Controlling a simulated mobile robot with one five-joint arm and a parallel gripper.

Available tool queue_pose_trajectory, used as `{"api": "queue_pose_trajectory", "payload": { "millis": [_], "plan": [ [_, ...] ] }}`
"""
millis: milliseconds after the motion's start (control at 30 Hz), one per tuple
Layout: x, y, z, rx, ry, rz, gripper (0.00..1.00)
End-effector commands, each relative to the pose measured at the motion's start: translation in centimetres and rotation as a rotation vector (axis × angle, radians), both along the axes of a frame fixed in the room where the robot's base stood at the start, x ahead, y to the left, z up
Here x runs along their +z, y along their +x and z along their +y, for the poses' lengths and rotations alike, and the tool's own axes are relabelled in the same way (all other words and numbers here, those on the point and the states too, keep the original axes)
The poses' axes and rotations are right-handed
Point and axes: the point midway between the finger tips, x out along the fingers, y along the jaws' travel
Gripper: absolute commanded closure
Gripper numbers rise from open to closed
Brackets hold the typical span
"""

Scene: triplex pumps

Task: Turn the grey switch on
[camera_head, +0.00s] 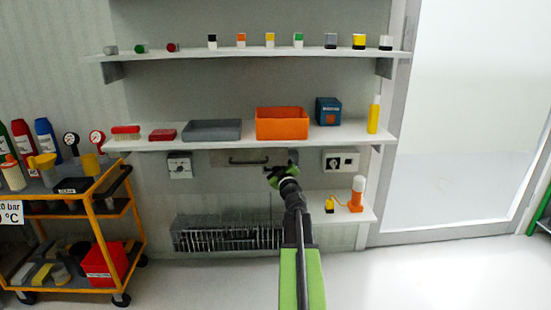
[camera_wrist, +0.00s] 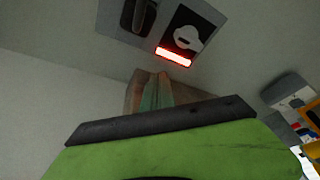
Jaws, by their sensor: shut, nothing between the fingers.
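My gripper (camera_head: 274,172) is shut and empty, below the middle shelf, between two wall boxes and in front of the panel with a bar handle. The right wall box (camera_head: 340,160) is pale, with a black square and a round part on its face. The left wall box (camera_head: 179,165) is pale with a dark dial. In the wrist view, my fingers (camera_wrist: 150,92) point up towards a grey plate with a dark elongated part (camera_wrist: 138,16) and a black square carrying a pale knob (camera_wrist: 187,38). A red lit bar (camera_wrist: 173,57) glows beside the square. I cannot tell which part is the grey switch.
The middle shelf (camera_head: 150,144) overhangs the boxes and carries an orange bin (camera_head: 282,123) and a grey tray (camera_head: 212,130). A yellow trolley (camera_head: 126,235) is at left. The floor at right is clear.

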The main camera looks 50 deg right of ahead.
Motion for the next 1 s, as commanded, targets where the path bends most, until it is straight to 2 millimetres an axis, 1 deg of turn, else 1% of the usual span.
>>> {"api": "queue_pose_trajectory", "payload": {
  "millis": [33,200,300,433,700,767,867,933,967,1000],
  "plan": [
    [-1.4,-1.5,1.4,-0.002,0.000,0.000,1.00],
    [-3.0,-4.5,4.5,0.000,-0.001,0.001,1.00],
    [-3.5,-5.8,5.8,0.000,-0.001,0.000,1.00],
    [-3.7,-6.4,6.4,0.001,0.000,0.000,1.00],
    [-3.5,-6.3,6.4,0.003,0.000,0.000,1.00],
    [-3.3,-5.9,6.7,-0.003,0.016,0.002,1.00],
    [-2.7,-3.6,8.0,-0.044,0.116,0.027,1.00],
    [-3.1,-1.1,10.3,-0.091,0.249,0.078,1.00],
    [-3.6,0.0,11.7,-0.111,0.317,0.111,1.00],
    [-4.7,1.4,14.2,-0.134,0.414,0.171,1.00]
  ]
}}
